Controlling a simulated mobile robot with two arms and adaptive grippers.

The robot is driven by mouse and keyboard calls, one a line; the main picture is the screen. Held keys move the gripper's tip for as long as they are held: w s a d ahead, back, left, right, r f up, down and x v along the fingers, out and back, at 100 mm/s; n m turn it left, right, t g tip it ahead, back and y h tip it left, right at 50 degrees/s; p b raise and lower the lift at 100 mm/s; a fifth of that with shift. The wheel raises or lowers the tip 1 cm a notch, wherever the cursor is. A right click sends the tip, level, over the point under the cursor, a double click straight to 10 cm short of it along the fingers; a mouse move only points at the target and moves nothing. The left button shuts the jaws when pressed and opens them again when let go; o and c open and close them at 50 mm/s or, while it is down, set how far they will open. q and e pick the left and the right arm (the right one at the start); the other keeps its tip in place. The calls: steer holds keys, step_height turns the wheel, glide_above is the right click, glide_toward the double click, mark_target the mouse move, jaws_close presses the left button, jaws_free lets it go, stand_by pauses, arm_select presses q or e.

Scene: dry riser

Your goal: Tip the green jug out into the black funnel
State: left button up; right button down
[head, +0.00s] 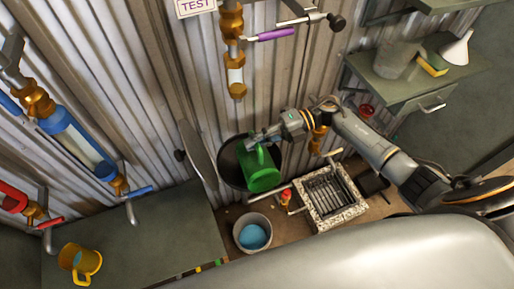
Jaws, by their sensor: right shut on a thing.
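The green jug (262,175) is in my right gripper (254,142), near the middle of the head view. The gripper is shut on the jug's upper part, by the handle. The jug looks tilted, and whether anything is in it or flowing out cannot be told. The black funnel (229,165) is a wide dark round shape by the corrugated wall. The jug overlaps its right side in the picture; the gap between them cannot be judged. My left gripper is not in view.
A bucket with blue contents (253,234) stands below the funnel. A grated drain (331,195) lies to its right. A yellow mug (79,262) stands on the bench (150,245) at left. Brass pipework (232,50) hangs on the wall above. A shelf (405,85) holds several items.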

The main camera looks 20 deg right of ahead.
mark_target(250, 132)
steer(key=shift+w+r+m+g+b, duration=0.2)
steer(key=shift+w+m+b, duration=0.3)
steer(key=shift+w, duration=0.4)
steer(key=shift+w+r+m+g+b, duration=0.1)
steer(key=shift+w+m+g+b, duration=0.15)
steer(key=shift+w+m, duration=0.55)
stand_by(1.6)
